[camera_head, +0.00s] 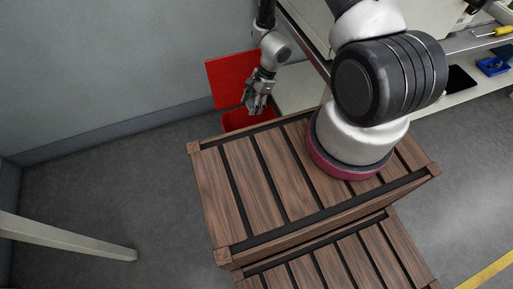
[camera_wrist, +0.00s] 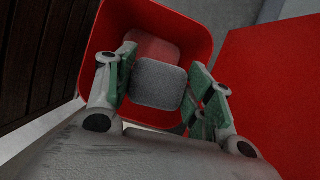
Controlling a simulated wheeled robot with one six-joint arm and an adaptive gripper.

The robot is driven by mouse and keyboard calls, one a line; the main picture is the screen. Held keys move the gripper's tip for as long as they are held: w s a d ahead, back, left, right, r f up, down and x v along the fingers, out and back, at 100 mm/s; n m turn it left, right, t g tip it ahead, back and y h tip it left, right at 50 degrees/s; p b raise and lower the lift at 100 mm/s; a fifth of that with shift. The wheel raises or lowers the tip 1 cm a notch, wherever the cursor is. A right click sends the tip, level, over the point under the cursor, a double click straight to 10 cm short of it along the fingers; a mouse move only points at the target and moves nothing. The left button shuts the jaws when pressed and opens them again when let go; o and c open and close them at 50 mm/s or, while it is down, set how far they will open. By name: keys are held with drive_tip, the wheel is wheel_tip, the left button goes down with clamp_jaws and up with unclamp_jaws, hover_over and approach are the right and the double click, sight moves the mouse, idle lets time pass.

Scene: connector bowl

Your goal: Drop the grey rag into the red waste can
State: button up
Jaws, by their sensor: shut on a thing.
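The red waste can (camera_head: 240,119) stands on the floor beyond the slatted wooden platform, its lower part hidden. Its red lid (camera_head: 226,82) is raised. In the wrist view the can's rim (camera_wrist: 204,25) frames the open mouth, with the lid (camera_wrist: 275,85) at the right. My gripper (camera_head: 257,104) is over the can, pointing down. Its green-padded fingers are closed on the grey rag (camera_wrist: 158,84), which shows as a grey rounded patch between them, above the can's opening. In the head view the rag is hard to tell from the fingers.
The slatted wooden platform (camera_head: 240,180) fills the middle, close beside the can. A wall (camera_head: 100,70) is behind. A shelf (camera_head: 460,108) with a blue bin (camera_head: 492,66) stands at the right. Floor at the left is clear, apart from a pale beam (camera_head: 65,237).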

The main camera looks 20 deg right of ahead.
wheel_tip(320, 180, down, 6)
drive_tip(key=shift+r, duration=0.1)
idle(0.4)
drive_tip(key=o, duration=1)
drive_tip(key=v, duration=1.2)
